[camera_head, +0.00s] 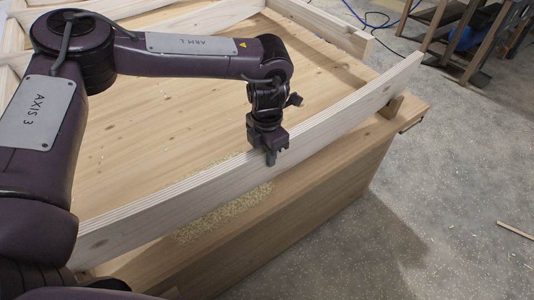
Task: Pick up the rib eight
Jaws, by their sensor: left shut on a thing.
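The rib (210,193) is a long, slightly curved strip of pale layered wood standing on edge. It runs from the lower left to the upper right along the near side of the wooden bench. My left gripper (270,155) comes down on it from above, near its middle, and is shut on its upper edge. The far finger is mostly hidden behind the rib. A small wooden block (391,106) is at the rib's right end; I cannot tell whether they touch. No number shows on the rib. My right gripper is not in view.
The wooden bench top (150,120) is largely clear, with sawdust (225,215) near the rib. Pale timber framing (325,28) lies at the back. A blue cable (372,18) and a wooden rack (468,35) are behind.

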